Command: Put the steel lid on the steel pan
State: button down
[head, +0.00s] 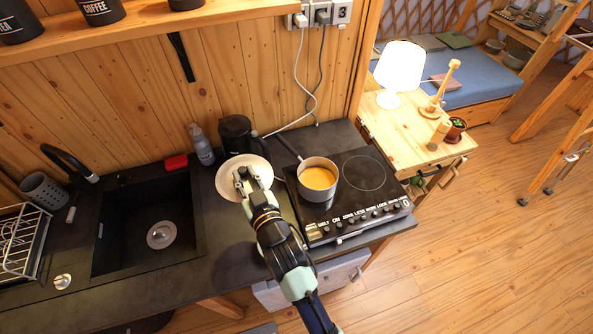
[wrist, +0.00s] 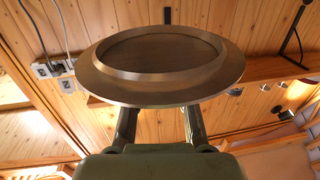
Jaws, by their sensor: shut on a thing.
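The steel lid (head: 230,172) is a pale round disc in the head view, left of the stove and apart from the pan. My gripper (head: 247,181) is shut on the lid. The wrist view shows the lid (wrist: 165,55) close up as a wide disc with a raised ring, held at the tips of my gripper (wrist: 160,112). The exact spot of the grip is hidden. The steel pan (head: 317,198) stands uncovered on the left side of the stove, with orange contents. Its dark handle points to the back left.
The black stove (head: 363,200) has an empty right burner. A black kettle (head: 236,132) and a soap bottle (head: 202,146) stand behind the lid. The sink (head: 130,205) is at left. A cable (head: 305,112) hangs down the wall behind the stove.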

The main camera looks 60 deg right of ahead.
jog(key=s+d+r+m+g+h, duration=0.25)
jog(key=s+d, duration=0.25)
jog(key=d, duration=0.6)
jog(key=s+d+r+m+g+h, duration=0.25)
jog(key=s+d, duration=0.25)
jog(key=d, duration=0.6)
notch_tip(320, 180, down, 20)
jog(key=b, duration=0.6)
jog(key=shift+w+f+t, duration=0.2)
jog(key=shift+w+t, duration=0.1)
jog(key=shift+f+b, duration=0.45)
jog(key=shift+b, duration=0.05)
jog(key=shift+f, duration=0.2)
jog(key=c, duration=1)
grip_release()
jog(key=shift+o, duration=0.2)
